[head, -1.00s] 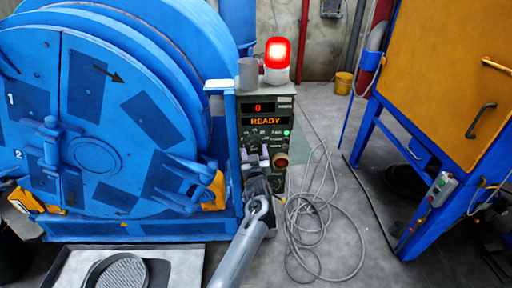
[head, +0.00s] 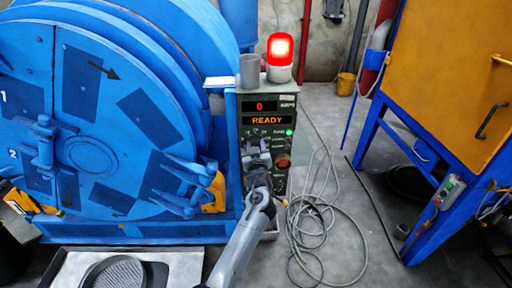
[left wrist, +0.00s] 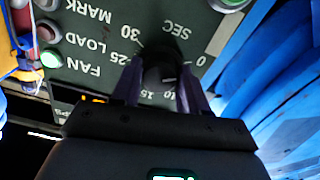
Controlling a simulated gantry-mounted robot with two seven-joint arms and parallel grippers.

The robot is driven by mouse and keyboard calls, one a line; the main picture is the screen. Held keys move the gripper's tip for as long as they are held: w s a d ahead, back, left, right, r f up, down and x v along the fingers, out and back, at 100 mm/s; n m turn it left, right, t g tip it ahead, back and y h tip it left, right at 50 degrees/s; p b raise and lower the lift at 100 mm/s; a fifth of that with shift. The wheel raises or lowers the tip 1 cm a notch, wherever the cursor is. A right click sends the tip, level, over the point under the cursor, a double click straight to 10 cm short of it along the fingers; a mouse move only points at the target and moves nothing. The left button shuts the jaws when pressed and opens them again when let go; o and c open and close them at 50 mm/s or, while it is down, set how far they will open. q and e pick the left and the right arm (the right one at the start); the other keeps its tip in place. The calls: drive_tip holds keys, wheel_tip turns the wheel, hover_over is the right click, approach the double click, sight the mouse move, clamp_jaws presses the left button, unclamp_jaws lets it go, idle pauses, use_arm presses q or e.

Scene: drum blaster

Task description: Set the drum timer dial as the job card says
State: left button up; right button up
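The timer dial (left wrist: 160,65) is a dark round knob on the green control panel (left wrist: 95,25). In the left wrist view its scale is upside down, with SEC and numbers such as 0, 25 and 30 around it. A small pale mark shows on the knob; its exact reading is unclear. My left gripper (left wrist: 162,75) has one finger on each side of the knob, seemingly touching it. In the head view the left gripper (head: 257,160) hides the dial. The display (head: 267,120) reads READY, with a red 0 above. My right gripper and a job card are not in view.
A lit red beacon (head: 280,55) and a grey cup (head: 249,71) stand on the panel box. A red button (head: 283,159) is close right of the gripper. The blue drum (head: 95,130) stands left. Loose cable (head: 325,215) lies on the floor at right.

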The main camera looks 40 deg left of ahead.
use_arm(q)
drive_tip(key=shift+c, duration=1.4)
drive_tip(key=shift+r+m+p, duration=0.15)
drive_tip(key=shift+m+p, duration=0.25)
drive_tip(key=shift+p, duration=0.4)
drive_tip(key=m+p, duration=0.4)
drive_tip(key=p, duration=0.2)
drive_tip(key=shift+r+m, duration=0.1)
drive_tip(key=shift+m, duration=0.3)
drive_tip(key=m+p, duration=0.2)
drive_tip(key=shift+m, duration=0.4)
drive_tip(key=m+p, duration=0.2)
drive_tip(key=m, duration=0.2)
drive_tip(key=shift+f+m+p, duration=0.2)
drive_tip(key=shift+m+p, duration=0.3)
drive_tip(key=shift+m, duration=1.3)
